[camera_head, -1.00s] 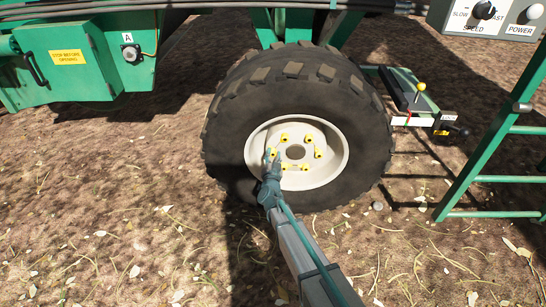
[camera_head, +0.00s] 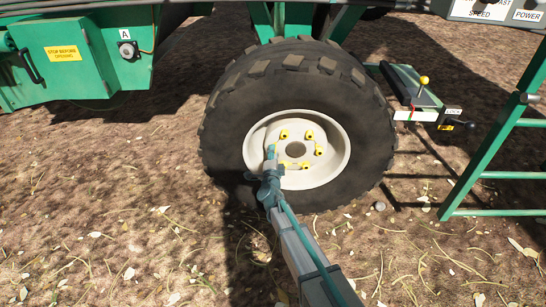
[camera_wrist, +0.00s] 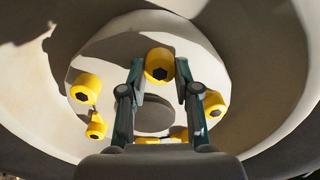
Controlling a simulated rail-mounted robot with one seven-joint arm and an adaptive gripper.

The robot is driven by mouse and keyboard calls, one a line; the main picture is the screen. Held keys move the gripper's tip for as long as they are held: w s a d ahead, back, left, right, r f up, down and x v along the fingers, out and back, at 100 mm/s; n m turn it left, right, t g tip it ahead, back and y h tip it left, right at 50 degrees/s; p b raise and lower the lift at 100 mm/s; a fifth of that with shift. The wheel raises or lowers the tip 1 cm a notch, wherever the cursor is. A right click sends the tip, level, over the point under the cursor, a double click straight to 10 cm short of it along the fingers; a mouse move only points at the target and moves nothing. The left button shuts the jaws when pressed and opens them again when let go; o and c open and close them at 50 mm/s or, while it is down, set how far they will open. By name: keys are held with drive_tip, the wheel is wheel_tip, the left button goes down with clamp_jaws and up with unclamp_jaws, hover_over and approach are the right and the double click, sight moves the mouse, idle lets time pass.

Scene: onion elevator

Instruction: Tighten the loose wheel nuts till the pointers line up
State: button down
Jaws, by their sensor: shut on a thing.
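The big black-tyred wheel (camera_head: 225,125) has a pale rim (camera_head: 335,160) with a ring of yellow-capped nuts around its round hub centre (camera_head: 295,150). Visible nuts include the upper left one (camera_head: 284,134), the upper right one (camera_head: 309,135) and the right one (camera_head: 318,150). My gripper (camera_head: 271,150) is at the left of the ring and hides the nut there. In the wrist view, its two fingers (camera_wrist: 160,65) are on either side of a yellow-capped nut (camera_wrist: 159,72), closed on it. Two other nuts (camera_wrist: 86,87) at left have pointers towards each other. The held nut's pointer direction is unclear.
A green ladder (camera_head: 490,155) stands right of the wheel. A lever unit with a yellow knob (camera_head: 423,80) is behind it. A green cabinet (camera_head: 85,60) is at upper left, and a control panel (camera_head: 495,10) is at top right. The ground in front is open.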

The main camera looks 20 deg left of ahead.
drive_tip(key=shift+m+b, duration=0.3)
drive_tip(key=shift+m, duration=0.3)
drive_tip(key=c, duration=0.8)
unclamp_jaws()
drive_tip(key=shift+s, duration=0.1)
drive_tip(key=v, duration=1.2)
